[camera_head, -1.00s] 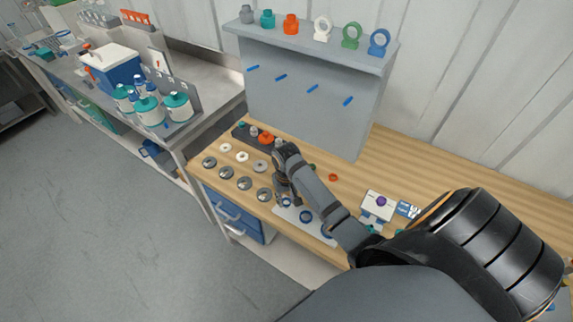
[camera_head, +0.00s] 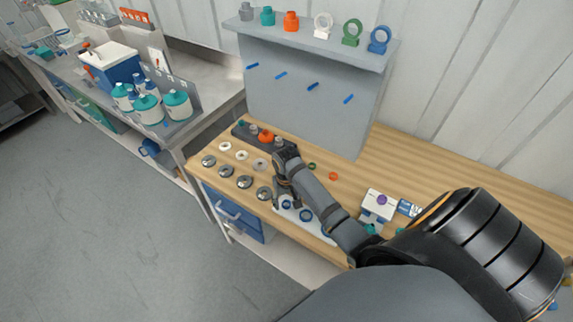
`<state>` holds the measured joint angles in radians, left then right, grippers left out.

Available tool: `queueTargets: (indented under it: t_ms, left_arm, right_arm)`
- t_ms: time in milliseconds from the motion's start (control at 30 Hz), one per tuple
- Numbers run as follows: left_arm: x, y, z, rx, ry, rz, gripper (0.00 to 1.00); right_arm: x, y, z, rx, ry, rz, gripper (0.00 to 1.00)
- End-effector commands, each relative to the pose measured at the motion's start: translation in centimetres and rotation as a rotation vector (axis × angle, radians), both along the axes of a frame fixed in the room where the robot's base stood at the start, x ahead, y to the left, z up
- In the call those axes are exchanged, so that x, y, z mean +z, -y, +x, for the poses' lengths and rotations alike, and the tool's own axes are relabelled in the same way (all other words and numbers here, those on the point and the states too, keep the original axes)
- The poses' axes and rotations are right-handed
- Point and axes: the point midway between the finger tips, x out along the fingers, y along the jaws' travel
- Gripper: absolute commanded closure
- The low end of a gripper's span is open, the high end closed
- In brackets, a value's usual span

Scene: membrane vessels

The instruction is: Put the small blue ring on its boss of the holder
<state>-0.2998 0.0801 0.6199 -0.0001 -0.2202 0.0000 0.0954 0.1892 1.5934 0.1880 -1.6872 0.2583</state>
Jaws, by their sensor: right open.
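My right gripper (camera_head: 287,203) is open and points down at the far left end of a white plate (camera_head: 296,215) on the wooden bench. A small blue ring (camera_head: 286,204) shows between its fingertips, at that end of the plate. I cannot tell whether the ring sits around a boss or lies flat, or whether the fingers touch it. Another blue ring (camera_head: 306,215) is further right on the plate, and a third (camera_head: 326,231) is partly hidden by my right forearm. Whether this plate is the holder is not clear. My left gripper is not in view.
Grey discs (camera_head: 245,182) and white rings (camera_head: 225,147) lie left of the gripper. A dark rack (camera_head: 246,132) with coloured parts stands behind. A white block with a purple knob (camera_head: 381,199) is to the right. A grey panel with a shelf (camera_head: 300,45) rises at the back.

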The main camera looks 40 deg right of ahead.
Motion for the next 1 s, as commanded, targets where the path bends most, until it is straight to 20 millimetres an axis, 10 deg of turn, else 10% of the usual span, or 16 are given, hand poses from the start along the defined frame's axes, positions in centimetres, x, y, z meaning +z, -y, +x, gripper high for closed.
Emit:
queueTargets:
  t_ms: [533, 1000]
  left_arm:
    - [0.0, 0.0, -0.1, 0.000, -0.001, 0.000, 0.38]
    - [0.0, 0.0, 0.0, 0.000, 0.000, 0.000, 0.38]
  right_arm:
    - [6.9, 0.0, 0.1, 0.001, 0.002, 0.000, 0.44]
    - [7.5, 0.0, 0.0, 0.000, 0.000, 0.000, 0.44]
